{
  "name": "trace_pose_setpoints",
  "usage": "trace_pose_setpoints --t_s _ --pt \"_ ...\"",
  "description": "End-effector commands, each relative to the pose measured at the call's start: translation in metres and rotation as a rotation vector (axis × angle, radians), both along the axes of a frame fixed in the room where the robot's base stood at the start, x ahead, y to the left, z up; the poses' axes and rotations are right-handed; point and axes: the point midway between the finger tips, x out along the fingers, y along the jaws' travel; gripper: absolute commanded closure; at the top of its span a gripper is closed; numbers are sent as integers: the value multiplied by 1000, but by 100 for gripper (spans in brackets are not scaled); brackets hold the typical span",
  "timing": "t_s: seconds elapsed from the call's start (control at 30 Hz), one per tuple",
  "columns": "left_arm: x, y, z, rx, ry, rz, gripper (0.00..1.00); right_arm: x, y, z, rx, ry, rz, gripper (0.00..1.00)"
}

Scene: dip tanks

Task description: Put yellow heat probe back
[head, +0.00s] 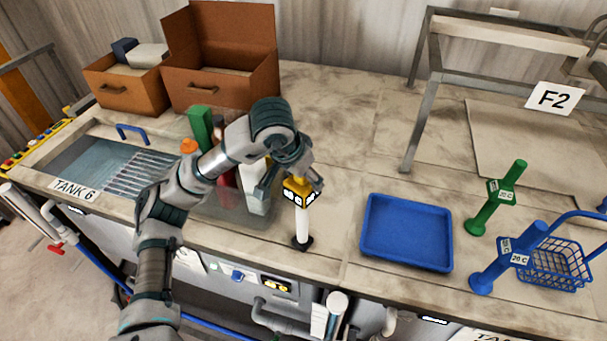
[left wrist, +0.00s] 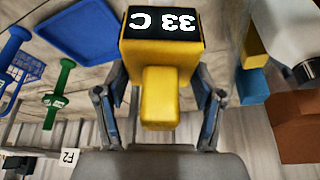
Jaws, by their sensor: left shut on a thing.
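The yellow heat probe (head: 299,192) has a yellow head with a dark display, a white stem and a black foot. It is about upright at the front of the worktop, left of the blue tray; I cannot tell whether its foot touches the surface. My left gripper (head: 293,184) is shut on its yellow head from above. In the left wrist view the probe (left wrist: 161,95) sits between the fingers of the gripper (left wrist: 160,108), and its display reads 33 C. My right gripper is not in view.
A blue tray (head: 406,232) lies right of the probe. A green probe (head: 497,197), a blue probe (head: 507,258) and a blue wire basket (head: 553,264) stand farther right. Tank 6 (head: 74,189) is at the left.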

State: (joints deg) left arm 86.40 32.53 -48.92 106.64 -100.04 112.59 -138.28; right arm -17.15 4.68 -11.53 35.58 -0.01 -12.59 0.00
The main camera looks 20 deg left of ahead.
Motion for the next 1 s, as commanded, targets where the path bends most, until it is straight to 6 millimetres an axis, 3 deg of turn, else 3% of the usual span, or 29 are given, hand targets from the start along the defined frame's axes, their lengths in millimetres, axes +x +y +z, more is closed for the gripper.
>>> trace_pose_setpoints --t_s 0.1,0.13,0.2,0.67,1.0 --pt "0 2 -3 -2 -1 1 100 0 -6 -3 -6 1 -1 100" --pt "0 2 -3 -1 1 1 27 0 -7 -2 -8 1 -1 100" --pt "0 3 -3 -2 1 0 9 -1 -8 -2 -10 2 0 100" --pt "-1 1 7 -1 -3 1 7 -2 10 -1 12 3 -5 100" --pt "-27 14 74 0 -5 3 7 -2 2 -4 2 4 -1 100"
